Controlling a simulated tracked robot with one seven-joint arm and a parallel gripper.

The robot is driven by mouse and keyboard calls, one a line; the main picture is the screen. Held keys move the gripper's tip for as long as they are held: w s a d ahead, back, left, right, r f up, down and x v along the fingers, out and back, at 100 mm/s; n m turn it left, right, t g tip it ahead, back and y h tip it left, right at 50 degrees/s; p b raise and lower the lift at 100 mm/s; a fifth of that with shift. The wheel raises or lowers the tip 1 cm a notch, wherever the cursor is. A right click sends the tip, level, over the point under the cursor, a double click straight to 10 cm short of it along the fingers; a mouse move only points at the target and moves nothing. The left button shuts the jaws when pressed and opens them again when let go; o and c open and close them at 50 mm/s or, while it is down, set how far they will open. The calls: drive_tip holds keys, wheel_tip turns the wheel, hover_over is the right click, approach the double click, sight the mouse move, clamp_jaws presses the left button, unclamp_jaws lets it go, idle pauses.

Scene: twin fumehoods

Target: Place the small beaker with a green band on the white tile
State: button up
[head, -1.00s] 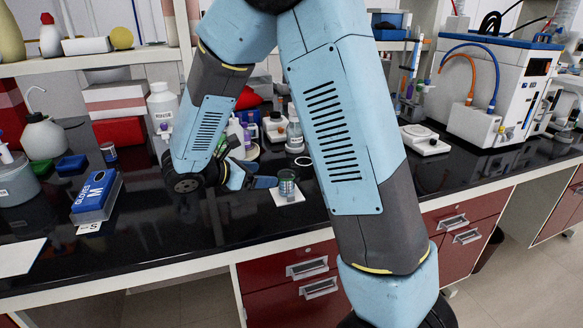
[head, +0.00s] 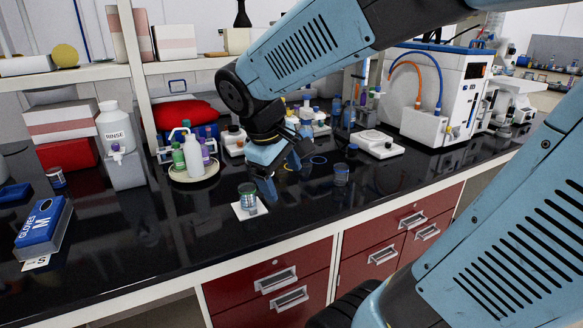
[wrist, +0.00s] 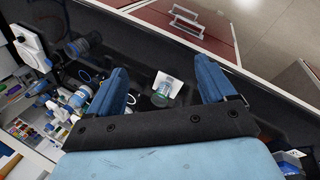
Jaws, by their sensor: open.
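The small beaker with a green band (head: 248,196) stands upright on the white tile (head: 251,212), near the front of the black bench. In the wrist view the beaker (wrist: 162,94) shows between my two fingers, with the tile (wrist: 175,80) under it. My gripper (head: 281,182) is open and empty, with its blue fingers spread wide. It hangs above and behind the beaker, a little to the right in the head view, apart from it. The wrist view also shows my gripper (wrist: 164,72) with clear space around the beaker.
A round tray (head: 194,174) with bottles is behind left, and a white balance (head: 377,145) is back right. A blue glove box (head: 42,230) lies far left. The bench front around the tile is clear.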

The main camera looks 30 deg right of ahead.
drive_tip(key=s+r+m+t+y, duration=0.3)
drive_tip(key=s+r+m, duration=0.1)
drive_tip(key=s+m, duration=0.1)
drive_tip(key=shift+s+a+m+t+y, duration=0.15)
drive_tip(key=shift+a+m+t+y, duration=0.1)
drive_tip(key=shift+m+t+y, duration=0.05)
idle(1.1)
